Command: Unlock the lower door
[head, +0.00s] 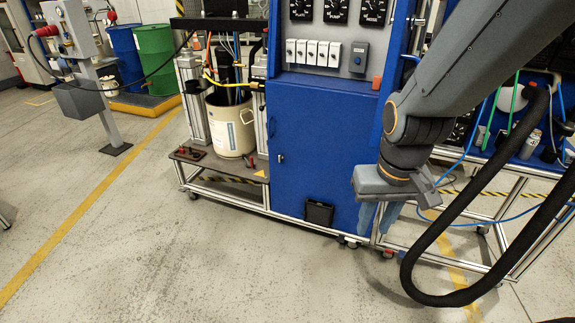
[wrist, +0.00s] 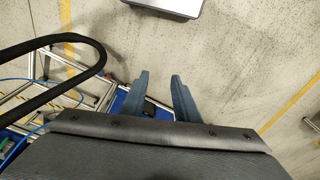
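The lower door (head: 318,150) is the blue panel of the cabinet in the head view, and it looks shut. A small lock or latch (head: 281,157) sits near its left edge; whether a key is in it is too small to tell. My gripper (head: 378,218) hangs in front of the cabinet's right side, to the right of the door and apart from the lock, pointing down. In the wrist view my gripper (wrist: 160,92) shows two blue fingers spread apart with nothing between them. The lock does not show in the wrist view.
A white bucket (head: 231,125) stands on a cart shelf left of the door. A control panel (head: 328,50) with switches is above it. A black hose (head: 420,265) loops at the right. Blue and green drums (head: 154,58) stand far left. The floor in front is clear.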

